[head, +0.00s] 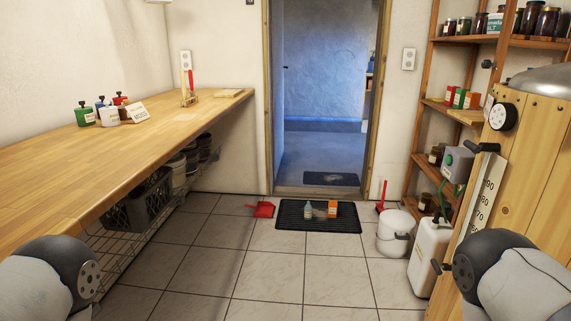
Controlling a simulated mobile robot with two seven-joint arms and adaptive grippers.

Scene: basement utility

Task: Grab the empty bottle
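A small blue-grey bottle (308,210) stands upright on the dark mat (345,222) in front of the doorway. I cannot tell from here whether it is empty. A small pale item (321,213) and an orange box (332,209) are to its right on the same mat. Parts of my two arms show at the lower left and lower right corners, well short of the mat. Neither gripper is in view.
A wooden counter (130,158) runs along the left, with crates below. A red dustpan (262,209) lies left of the mat. A white bucket (394,236), a white canister (430,252) and shelves stand right. The tiled floor (255,265) before the mat is clear.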

